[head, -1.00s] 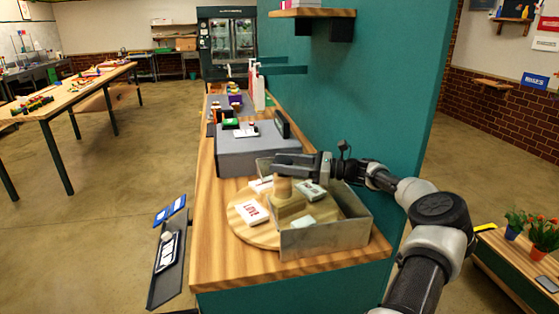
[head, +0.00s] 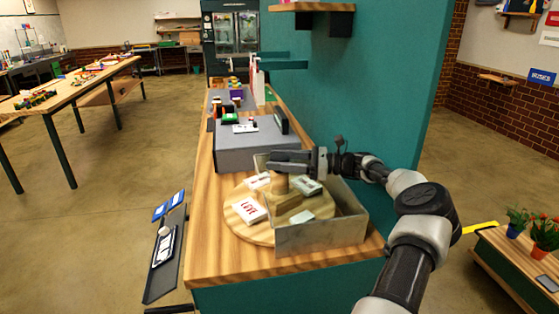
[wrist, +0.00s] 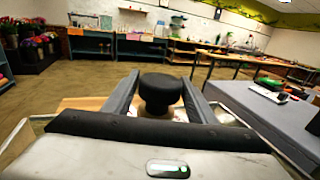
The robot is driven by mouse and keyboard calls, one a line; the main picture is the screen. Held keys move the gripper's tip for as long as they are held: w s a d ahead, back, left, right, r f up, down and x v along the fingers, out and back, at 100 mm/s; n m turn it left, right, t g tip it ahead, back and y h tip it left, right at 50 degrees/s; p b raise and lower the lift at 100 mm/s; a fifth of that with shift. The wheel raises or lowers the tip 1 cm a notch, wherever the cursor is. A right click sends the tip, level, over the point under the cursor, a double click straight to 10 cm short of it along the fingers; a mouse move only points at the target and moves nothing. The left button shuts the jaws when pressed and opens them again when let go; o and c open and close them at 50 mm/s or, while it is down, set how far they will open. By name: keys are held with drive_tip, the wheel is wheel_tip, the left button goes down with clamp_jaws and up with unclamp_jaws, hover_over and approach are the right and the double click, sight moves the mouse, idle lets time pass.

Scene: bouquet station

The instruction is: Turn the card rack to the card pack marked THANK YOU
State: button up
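The card rack (head: 236,190) is a round wooden turntable on the counter with a short central post (head: 281,185). A white pack with red lettering, which looks like LOVE (head: 249,210), lies on its front left. A grey-green pack (head: 307,186), a pale pack (head: 301,217), a tan block (head: 288,203) and a white pack (head: 258,181) sit around the post. I cannot read THANK YOU on any. My gripper (head: 284,162) is over the post. In the wrist view a black knob (wrist: 160,92) stands between its fingers, which look spread, with small gaps beside the knob.
A grey open-topped metal box (head: 325,236) surrounds the rack's right side, close to my gripper. A grey block (head: 250,148) stands behind the rack. A teal wall (head: 365,90) rises at right.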

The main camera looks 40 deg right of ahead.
drive_tip(key=shift+o, duration=1.4)
wheel_tip(320, 180, up, 10)
